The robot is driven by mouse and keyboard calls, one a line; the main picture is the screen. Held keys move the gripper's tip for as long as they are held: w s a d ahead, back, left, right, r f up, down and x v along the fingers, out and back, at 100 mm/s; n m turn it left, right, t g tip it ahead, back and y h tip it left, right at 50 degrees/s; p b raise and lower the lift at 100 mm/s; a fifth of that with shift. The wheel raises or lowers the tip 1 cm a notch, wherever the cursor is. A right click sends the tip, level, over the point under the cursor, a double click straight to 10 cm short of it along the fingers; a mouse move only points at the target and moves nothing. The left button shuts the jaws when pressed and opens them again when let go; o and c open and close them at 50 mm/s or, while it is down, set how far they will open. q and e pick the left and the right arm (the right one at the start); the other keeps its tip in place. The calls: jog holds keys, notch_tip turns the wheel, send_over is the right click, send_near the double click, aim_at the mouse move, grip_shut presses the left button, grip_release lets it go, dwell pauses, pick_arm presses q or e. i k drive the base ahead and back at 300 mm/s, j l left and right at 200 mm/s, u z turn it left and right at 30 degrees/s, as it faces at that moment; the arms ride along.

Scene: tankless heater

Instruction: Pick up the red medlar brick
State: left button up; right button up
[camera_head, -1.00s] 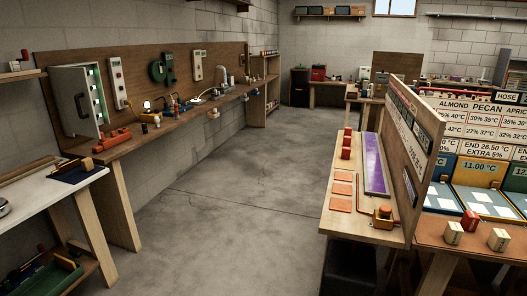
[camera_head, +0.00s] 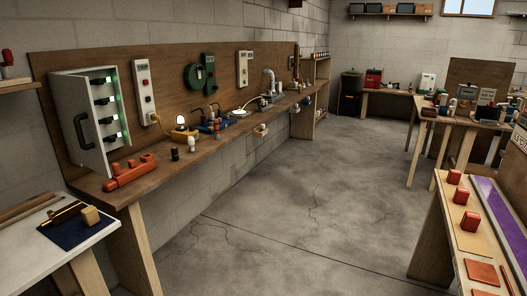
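Three small red blocks stand in a row on the wooden bench (camera_head: 432,238) at the right: a far one (camera_head: 455,177), a middle one (camera_head: 460,196) and a near one (camera_head: 469,221). I see no readable label on them, so I cannot tell which, if any, is the medlar brick. Flat orange-red squares (camera_head: 482,271) lie nearer on the same bench. Neither of my grippers is in view.
A long wooden workbench (camera_head: 150,180) runs along the left wall, with an orange-red fixture (camera_head: 130,172) and an open grey cabinet (camera_head: 85,125). A white-topped table (camera_head: 85,240) is at front left. Open concrete floor (camera_head: 300,215) lies between the benches.

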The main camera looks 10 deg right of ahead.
aim_at(453, 177)
jog(key=i+l+z, duration=0.15)
jog(key=i+z, duration=0.2)
jog(key=i, duration=0.2)
jog(key=i+z, duration=0.35)
jog(key=i, duration=0.2)
jog(key=i+j+z, duration=0.1)
jog(key=i+z, duration=0.2)
jog(key=i, duration=0.3)
jog(key=i+j+z, duration=0.35)
jog(key=i, duration=0.2)
jog(key=l, duration=0.1)
